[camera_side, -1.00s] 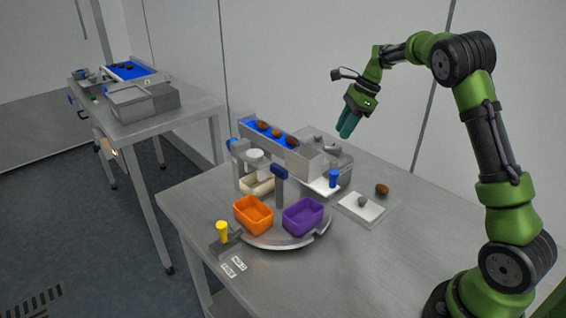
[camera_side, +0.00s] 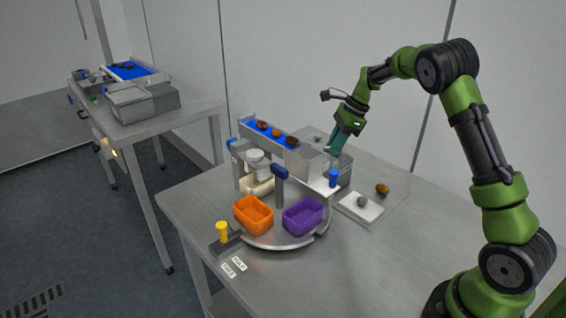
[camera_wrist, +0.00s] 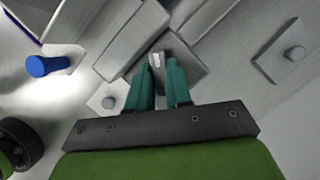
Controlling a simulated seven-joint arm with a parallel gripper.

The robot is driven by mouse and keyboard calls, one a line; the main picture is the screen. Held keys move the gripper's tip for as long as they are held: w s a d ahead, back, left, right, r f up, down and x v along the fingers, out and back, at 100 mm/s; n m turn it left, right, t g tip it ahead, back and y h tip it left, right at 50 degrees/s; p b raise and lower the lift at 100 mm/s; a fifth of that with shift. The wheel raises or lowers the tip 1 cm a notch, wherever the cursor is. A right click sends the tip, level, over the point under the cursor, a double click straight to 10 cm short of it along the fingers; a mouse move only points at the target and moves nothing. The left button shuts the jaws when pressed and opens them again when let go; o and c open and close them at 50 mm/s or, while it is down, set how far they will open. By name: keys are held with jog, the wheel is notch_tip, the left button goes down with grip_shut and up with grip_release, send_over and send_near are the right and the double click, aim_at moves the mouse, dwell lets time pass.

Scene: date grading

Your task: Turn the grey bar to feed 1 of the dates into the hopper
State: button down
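Several brown dates (camera_side: 276,133) lie in a row on a blue feed channel (camera_side: 249,122). The channel ends at a grey box-like housing (camera_side: 304,163), which may be the hopper; its inside is hidden. My gripper (camera_side: 336,144) is pointed down at the back right of this housing. In the wrist view my gripper (camera_wrist: 159,72) has its two teal fingers apart, with a small grey bar (camera_wrist: 157,61) showing between and just beyond the tips. I cannot tell whether the fingers touch the bar. In the side view the fingers hide the bar.
An orange tray (camera_side: 253,214) and a purple tray (camera_side: 302,216) stand on a curved plate in front. A blue knob (camera_side: 333,178) and a pale plate with a grey knob (camera_side: 362,201) are close by. A lone date (camera_side: 382,189) lies at right. The front right tabletop is clear.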

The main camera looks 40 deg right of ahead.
jog(key=shift+n, duration=0.4)
jog(key=c, duration=1.3)
grip_release()
jog(key=shift+r, duration=0.1)
jog(key=v, duration=1.6)
jog(key=shift+d+r, duration=0.35)
jog(key=shift+w, duration=0.1)
